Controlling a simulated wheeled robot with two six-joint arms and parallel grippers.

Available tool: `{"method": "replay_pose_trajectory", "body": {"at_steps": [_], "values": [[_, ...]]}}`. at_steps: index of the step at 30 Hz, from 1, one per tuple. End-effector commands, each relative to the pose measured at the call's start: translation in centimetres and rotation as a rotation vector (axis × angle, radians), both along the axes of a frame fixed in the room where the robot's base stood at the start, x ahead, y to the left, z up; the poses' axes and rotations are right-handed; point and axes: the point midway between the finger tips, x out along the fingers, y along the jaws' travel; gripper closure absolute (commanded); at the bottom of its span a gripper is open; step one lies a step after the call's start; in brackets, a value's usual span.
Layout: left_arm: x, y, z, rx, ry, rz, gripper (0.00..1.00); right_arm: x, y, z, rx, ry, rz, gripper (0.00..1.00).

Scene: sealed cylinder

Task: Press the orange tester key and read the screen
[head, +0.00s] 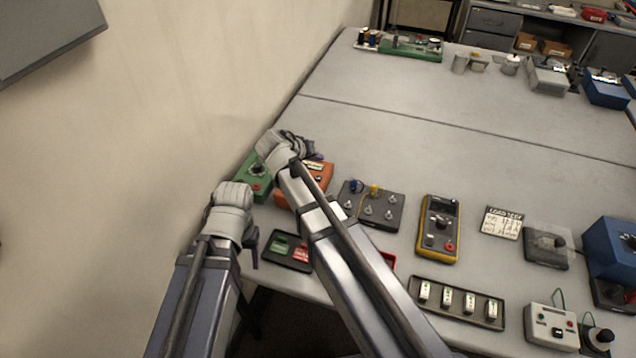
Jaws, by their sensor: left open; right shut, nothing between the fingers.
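The orange tester (322,180) lies at the left edge of the table, partly covered by my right arm. A small pale panel with dark marks shows on its top; I cannot read it. The orange key cannot be made out. My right gripper (311,152) is shut and empty, just above the tester's far edge; I cannot tell if it touches. My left gripper (251,248) is open and empty, near the table's left front edge, left of a dark tray with green and red sections (283,250).
A green box (258,188) sits left of the tester. A dark terminal board (378,212), a yellow multimeter (438,228) and a tray of small white parts (455,303) lie to the right. A wall stands close on the left. The table's middle is clear.

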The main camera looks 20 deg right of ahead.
Motion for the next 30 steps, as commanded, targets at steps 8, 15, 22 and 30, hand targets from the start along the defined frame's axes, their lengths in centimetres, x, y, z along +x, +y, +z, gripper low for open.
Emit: {"method": "replay_pose_trajectory", "body": {"at_steps": [8,15,22,30], "values": [[0.0,0.0,-4.6,0.0,0.0,0.001,0.36,0.0,0.0,-4.6,0.0,0.0,0.0,1.0],[0.0,0.0,-5.9,0.0,0.0,0.001,0.36,0.0,0.0,-5.9,0.0,0.0,0.0,1.0],[0.0,0.0,-5.8,0.0,0.0,0.001,0.36,0.0,0.0,-5.8,0.0,0.0,0.0,1.0],[0.0,0.0,-5.8,0.0,0.0,0.001,0.36,0.0,0.0,-5.8,0.0,0.0,0.0,1.0]]}}
